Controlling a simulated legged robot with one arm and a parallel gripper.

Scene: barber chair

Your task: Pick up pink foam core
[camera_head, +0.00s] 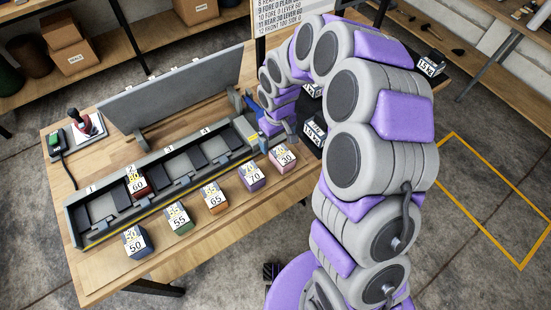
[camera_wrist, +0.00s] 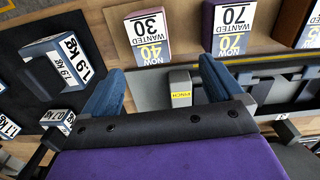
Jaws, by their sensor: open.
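The pink foam core (camera_head: 282,157) is a small block with a white top label reading 30. It stands on the wooden bench at the right end of a row of blocks. In the wrist view the pink foam core (camera_wrist: 145,38) shows with its label reading wanted 30, now 40. My gripper (camera_wrist: 160,66) has two blue fingers spread apart with nothing held. The core is just beyond the fingertips in the wrist view, apart from them. A grey part labelled PINCH (camera_wrist: 181,90) shows between the fingers. In the head view my arm partly hides the gripper.
The purple block labelled 70 (camera_head: 252,177) stands beside the core, with several other labelled blocks farther left. A long grey slotted tray (camera_head: 100,235) lies behind them, with a 60 block (camera_head: 138,185) in it. Labelled weights (camera_wrist: 68,62) sit on a dark mat.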

